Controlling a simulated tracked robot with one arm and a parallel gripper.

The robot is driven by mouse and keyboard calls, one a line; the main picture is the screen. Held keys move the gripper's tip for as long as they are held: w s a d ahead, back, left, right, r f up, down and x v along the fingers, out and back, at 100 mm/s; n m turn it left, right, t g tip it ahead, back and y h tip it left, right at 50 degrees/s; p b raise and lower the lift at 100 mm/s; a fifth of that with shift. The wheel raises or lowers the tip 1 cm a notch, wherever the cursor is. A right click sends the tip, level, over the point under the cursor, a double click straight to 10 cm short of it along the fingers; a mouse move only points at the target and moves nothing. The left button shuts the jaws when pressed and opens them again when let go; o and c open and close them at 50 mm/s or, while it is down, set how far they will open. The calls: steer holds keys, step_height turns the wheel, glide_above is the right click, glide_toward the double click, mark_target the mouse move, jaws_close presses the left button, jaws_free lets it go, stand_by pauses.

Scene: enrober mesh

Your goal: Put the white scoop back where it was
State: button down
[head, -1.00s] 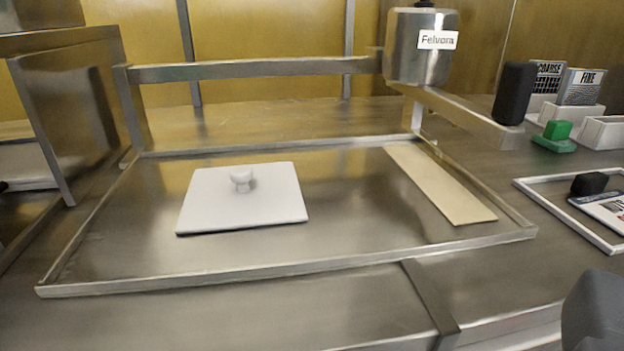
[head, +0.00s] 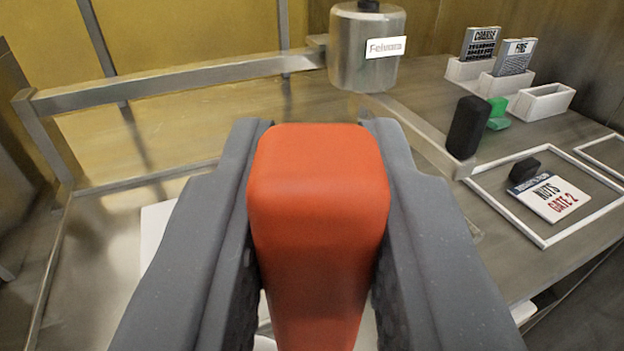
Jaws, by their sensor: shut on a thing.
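My gripper (head: 318,150) fills the middle of the head view. Its two grey fingers are shut on an orange-red block-like piece (head: 318,210), which narrows toward the bottom of the picture. Its lower end runs out of the frame, so I cannot tell what it belongs to. A little white shows beside it at the bottom, too hidden to name. I cannot make out a white scoop as such. The metal tray (head: 52,262) lies below and behind the gripper. The white plate (head: 154,228) in it is mostly hidden by the left finger.
A steel pot labelled Felvora (head: 366,62) stands behind the gripper. To the right are a black block (head: 467,128), a green piece (head: 497,115), COARSE (head: 481,42) and FINE (head: 516,58) cards in white holders, an empty white holder (head: 541,102), and a white frame (head: 541,241) around a NUTS GATE 2 card (head: 550,197).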

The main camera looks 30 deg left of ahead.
steer(key=shift+w+a+r+p, duration=0.2)
steer(key=shift+w+p, duration=0.15)
steer(key=shift+p, duration=0.3)
steer(key=p+x, duration=0.2)
steer(key=p, duration=0.1)
steer(key=shift+w+d, duration=0.2)
steer(key=shift+w, duration=0.05)
steer(key=w+p, duration=0.1)
steer(key=p, duration=0.2)
steer(key=w+p, duration=0.1)
steer(key=p, duration=0.3)
steer(key=shift+a+f, duration=0.2)
steer(key=shift+a, duration=0.05)
steer(key=shift+p, duration=0.6)
steer(key=w+a+f, duration=0.3)
steer(key=w+f, duration=0.2)
steer(key=w, duration=0.5)
steer(key=shift+w+p, duration=0.25)
steer(key=shift+p, duration=0.2)
